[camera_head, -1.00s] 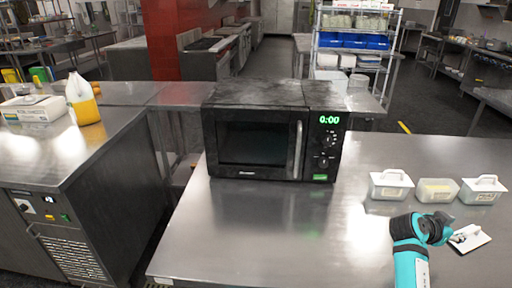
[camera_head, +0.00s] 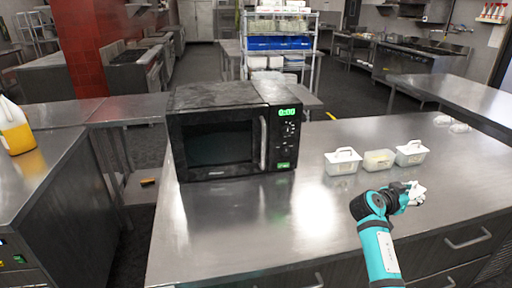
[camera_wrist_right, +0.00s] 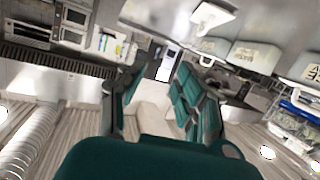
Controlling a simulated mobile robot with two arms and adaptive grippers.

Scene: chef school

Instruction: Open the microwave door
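The black microwave (camera_head: 215,142) stands on the steel table in the head view, with its door (camera_head: 217,145) shut. A vertical silver door handle (camera_head: 263,143) is on the door's right side, left of the control panel (camera_head: 286,135) with its green 0:00 display. My right gripper (camera_head: 413,193) is over the table, right of the microwave and well apart from the handle. The right wrist view shows its two teal-and-dark fingers spread, with nothing seen between them (camera_wrist_right: 160,105). My left gripper is in neither view now.
The steel table (camera_head: 250,230) is clear in front of the microwave. A jug of yellow liquid (camera_head: 15,128) stands on the left counter.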

